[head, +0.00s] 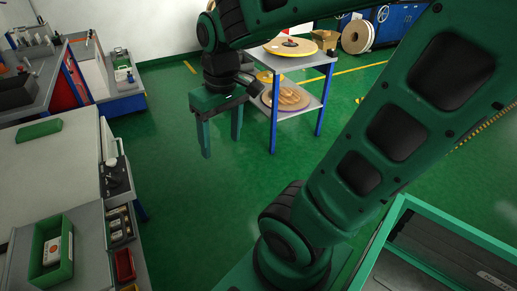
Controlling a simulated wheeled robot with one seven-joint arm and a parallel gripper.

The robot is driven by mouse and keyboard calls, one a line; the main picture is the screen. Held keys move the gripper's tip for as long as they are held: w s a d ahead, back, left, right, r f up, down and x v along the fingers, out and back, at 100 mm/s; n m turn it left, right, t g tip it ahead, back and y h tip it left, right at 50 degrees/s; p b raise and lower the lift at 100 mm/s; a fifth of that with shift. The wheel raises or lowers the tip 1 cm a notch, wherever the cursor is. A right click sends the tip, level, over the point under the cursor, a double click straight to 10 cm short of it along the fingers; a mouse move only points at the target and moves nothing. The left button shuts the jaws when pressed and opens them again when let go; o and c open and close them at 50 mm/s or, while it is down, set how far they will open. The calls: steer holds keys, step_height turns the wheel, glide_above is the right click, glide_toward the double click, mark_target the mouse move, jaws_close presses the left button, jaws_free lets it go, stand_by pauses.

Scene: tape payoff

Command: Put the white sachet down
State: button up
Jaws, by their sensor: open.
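My gripper (221,146) hangs over the open green floor, left of a small two-level table. Its two green fingers point down, spread apart, with nothing between them. A green bin (67,268) stands on the workbench at the lower left, far from my gripper. A white packet (52,250) with an orange-red mark lies in it. It may be the white sachet, but it is too small to be sure. No other white sachet shows.
The two-level table (286,62) carries round discs or reels on both levels. The grey workbench (40,180) is at left, with a red bin (124,264) at its edge. A green-rimmed tray (440,221) is at lower right. Green floor (185,200) lies clear between.

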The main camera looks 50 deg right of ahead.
steer(key=s+d+f+m, duration=0.1)
steer(key=s+d+m, duration=0.2)
steer(key=s, duration=0.2)
steer(key=s+d+f+m+g, duration=0.1)
steer(key=s+d+m, duration=0.2)
steer(key=s, duration=0.2)
steer(key=shift+s+d, duration=0.25)
steer(key=shift+s, duration=0.1)
